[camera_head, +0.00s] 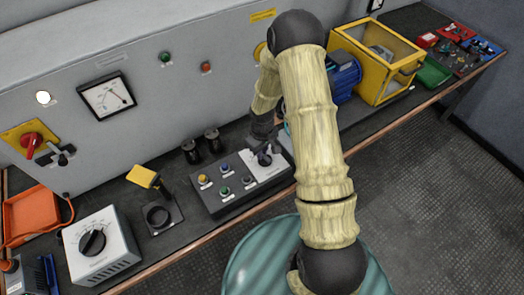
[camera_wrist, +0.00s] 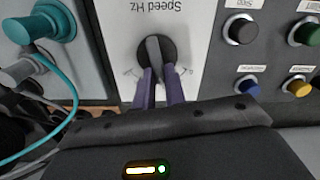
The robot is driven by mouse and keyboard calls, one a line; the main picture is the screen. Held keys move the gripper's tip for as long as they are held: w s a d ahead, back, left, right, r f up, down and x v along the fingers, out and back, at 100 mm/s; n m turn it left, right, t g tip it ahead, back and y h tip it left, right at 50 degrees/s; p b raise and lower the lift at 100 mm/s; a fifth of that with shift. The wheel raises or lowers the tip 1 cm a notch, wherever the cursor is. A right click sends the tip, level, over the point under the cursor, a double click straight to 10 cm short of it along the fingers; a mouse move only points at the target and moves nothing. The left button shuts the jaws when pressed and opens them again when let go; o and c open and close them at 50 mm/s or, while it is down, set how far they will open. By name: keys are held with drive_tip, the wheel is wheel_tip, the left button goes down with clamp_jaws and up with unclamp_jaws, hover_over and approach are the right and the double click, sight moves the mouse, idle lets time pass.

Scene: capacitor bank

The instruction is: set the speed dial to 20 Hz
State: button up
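The speed dial (camera_wrist: 155,48) is a round black knob with a grey raised bar, on a white plate marked "Speed Hz". The text is upside down in the wrist view. The bar stands nearly upright there, tilted slightly. My gripper (camera_wrist: 158,72) has its two purple fingers close together, one on each side of the bar's lower end, and looks shut on it. The scale around the knob is mostly hidden or too small to read. In the head view the dial (camera_head: 264,159) sits at the right end of the control box, with my gripper over it.
The control box (camera_head: 223,209) has several coloured buttons left of the dial in the head view. A white panel meter (camera_head: 107,95) hangs on the cabinet. A grey box with a black knob (camera_head: 94,243) and a yellow guard (camera_head: 375,90) stand on the bench. A teal plug (camera_wrist: 50,22) and cable are near my gripper.

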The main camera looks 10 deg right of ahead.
drive_tip(key=o, duration=0.3)
drive_tip(key=shift+o, duration=0.2)
wheel_tip(320, 180, up, 17)
drive_tip(key=shift+r+b, duration=0.2)
drive_tip(key=shift+b, duration=0.15)
idle(0.5)
drive_tip(key=s+r+m+t, duration=0.1)
drive_tip(key=s+r+m, duration=0.2)
drive_tip(key=s, duration=0.4)
drive_tip(key=s+r+m+t, duration=0.1)
drive_tip(key=s+r+m, duration=0.2)
drive_tip(key=s, duration=0.5)
drive_tip(key=shift+s+d+r+t, duration=0.15)
drive_tip(key=shift+d+t, duration=0.15)
drive_tip(key=shift+d, duration=0.15)
